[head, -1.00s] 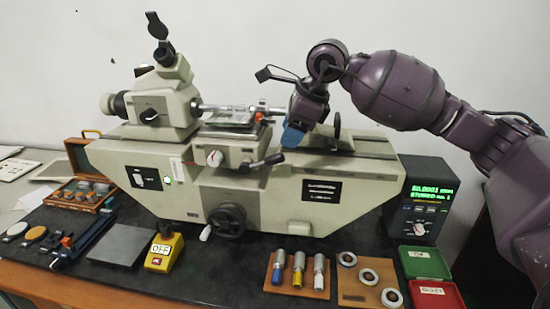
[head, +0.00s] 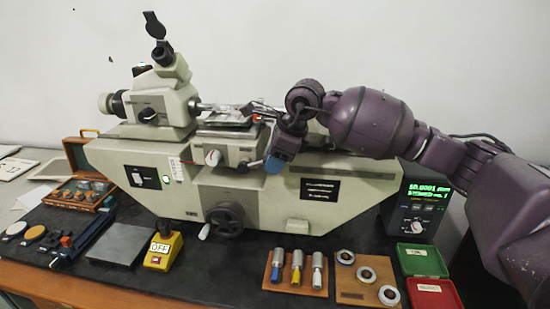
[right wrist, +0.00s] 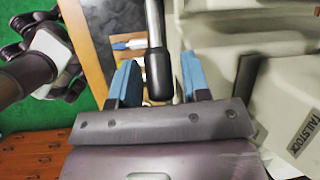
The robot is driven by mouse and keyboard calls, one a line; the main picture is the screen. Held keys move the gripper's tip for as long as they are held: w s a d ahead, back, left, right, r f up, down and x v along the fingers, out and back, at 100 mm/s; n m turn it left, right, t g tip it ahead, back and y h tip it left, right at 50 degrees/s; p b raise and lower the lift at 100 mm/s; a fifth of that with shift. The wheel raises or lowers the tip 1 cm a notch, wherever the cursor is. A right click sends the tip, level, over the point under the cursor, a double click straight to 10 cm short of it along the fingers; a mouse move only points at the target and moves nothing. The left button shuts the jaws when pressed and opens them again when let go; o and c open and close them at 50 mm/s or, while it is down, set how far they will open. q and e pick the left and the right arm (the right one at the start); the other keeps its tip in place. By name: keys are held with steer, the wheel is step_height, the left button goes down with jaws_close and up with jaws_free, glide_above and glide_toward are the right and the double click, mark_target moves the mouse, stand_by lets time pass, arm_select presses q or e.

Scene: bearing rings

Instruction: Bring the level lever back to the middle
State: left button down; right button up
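The lever (head: 246,166) sits on the front of the machine's middle carriage. In the head view its black grip is largely hidden behind my right gripper (head: 270,165). In the right wrist view the lever's dark rounded grip (right wrist: 158,75) lies between the two blue fingers of my right gripper (right wrist: 158,84), with a gap visible on both sides. The right gripper is open around the grip and does not appear to press on it. My left gripper is not seen in the head view.
The measuring machine (head: 265,200) fills the bench's middle. The tailstock's label (right wrist: 305,130) shows close by in the wrist view. A display box (head: 418,200) stands right. Pin gauges (head: 297,268), a ring board (head: 350,297), and green (head: 423,260) and red (head: 435,293) trays lie in front.

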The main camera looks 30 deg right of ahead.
jaws_close()
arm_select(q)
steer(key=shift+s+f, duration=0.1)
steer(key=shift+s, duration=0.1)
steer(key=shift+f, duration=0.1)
